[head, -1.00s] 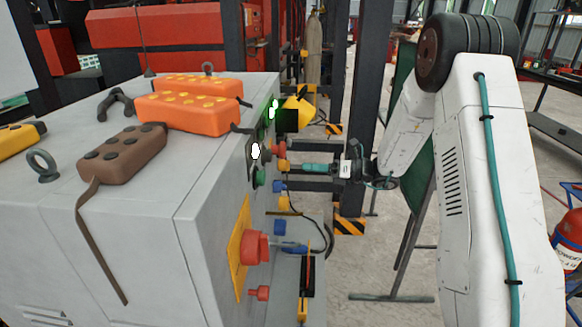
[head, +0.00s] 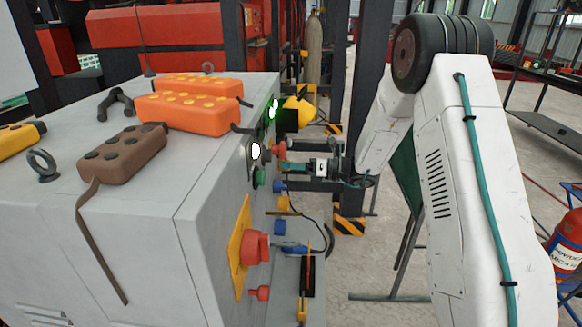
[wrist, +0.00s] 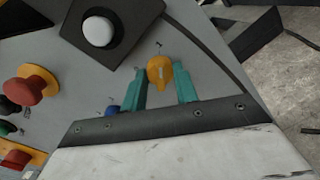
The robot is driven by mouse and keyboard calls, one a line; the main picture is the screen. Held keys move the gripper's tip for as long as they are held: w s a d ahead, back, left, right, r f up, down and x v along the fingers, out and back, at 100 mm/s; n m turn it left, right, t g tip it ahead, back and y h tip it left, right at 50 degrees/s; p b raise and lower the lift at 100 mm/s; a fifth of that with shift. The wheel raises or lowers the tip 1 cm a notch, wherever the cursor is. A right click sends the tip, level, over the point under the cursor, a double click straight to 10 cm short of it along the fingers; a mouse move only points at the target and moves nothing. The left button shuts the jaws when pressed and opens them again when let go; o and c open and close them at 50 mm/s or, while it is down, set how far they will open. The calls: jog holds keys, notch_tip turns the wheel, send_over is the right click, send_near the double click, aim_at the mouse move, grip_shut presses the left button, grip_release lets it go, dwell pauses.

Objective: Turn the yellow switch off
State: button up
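The yellow switch (wrist: 160,72) is a small rounded knob on the grey panel face of the cabinet (wrist: 205,55). In the wrist view my gripper (wrist: 162,86) has its two teal fingers on either side of it, apart from each other. Narrow gaps seem to show between the fingers and the switch; whether either finger touches it I cannot tell. In the head view my gripper (head: 286,166) is right against the panel side and mostly covers the switch.
A white round button (wrist: 98,32) and a red button (wrist: 30,90) sit near the switch. A blue knob (wrist: 112,110) is close to the left finger. Below in the head view is a large red button (head: 256,247) on a yellow plate. Open floor lies right of the cabinet.

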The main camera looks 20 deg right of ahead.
jog(key=shift+n, duration=0.3)
jog(key=n, duration=0.9)
jog(key=n+y, duration=0.1)
jog(key=n, duration=0.7)
jog(key=shift+w+d+f+n, duration=0.1)
jog(key=shift+w+n, duration=0.05)
jog(key=shift+n, duration=0.55)
jog(key=o, duration=1)
jog(key=shift+g, duration=0.4)
jog(key=shift+c, duration=0.2)
jog(key=v, duration=0.7)
jog(key=shift+d, duration=0.35)
jog(key=shift+f, duration=0.15)
